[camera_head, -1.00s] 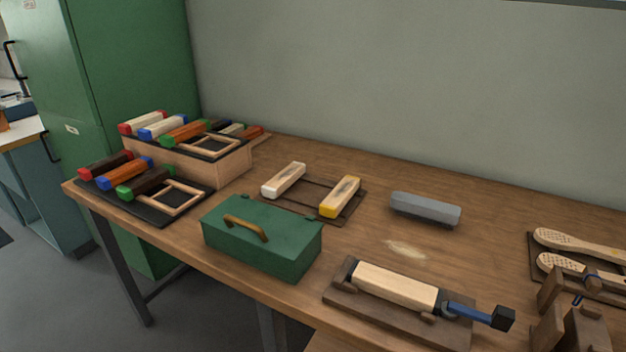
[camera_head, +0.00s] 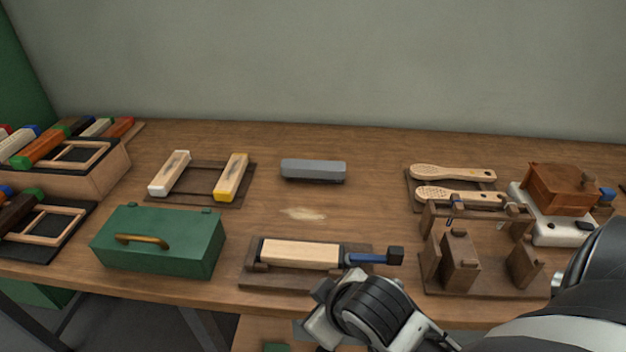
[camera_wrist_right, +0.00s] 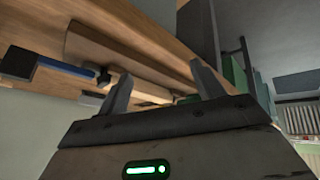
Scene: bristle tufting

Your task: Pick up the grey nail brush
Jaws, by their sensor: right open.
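The grey nail brush (camera_head: 313,170) lies on the wooden bench, towards the back and near the middle of the head view, with clear wood around it. Its dark bristles face down and barely show. My right wrist (camera_head: 370,309) is at the bench's front edge, well below and nearer than the brush. My right gripper (camera_wrist_right: 164,86) shows in the right wrist view with its two fingers apart and nothing between them. My left gripper is not in view.
A wooden clamping fixture (camera_head: 275,279) with a pale block and blue handle stands between my right wrist and the brush. Left are a green box (camera_head: 160,238) and a rack with two brushes (camera_head: 205,171). Right are paddle brushes (camera_head: 453,173) and wooden stands (camera_head: 460,262).

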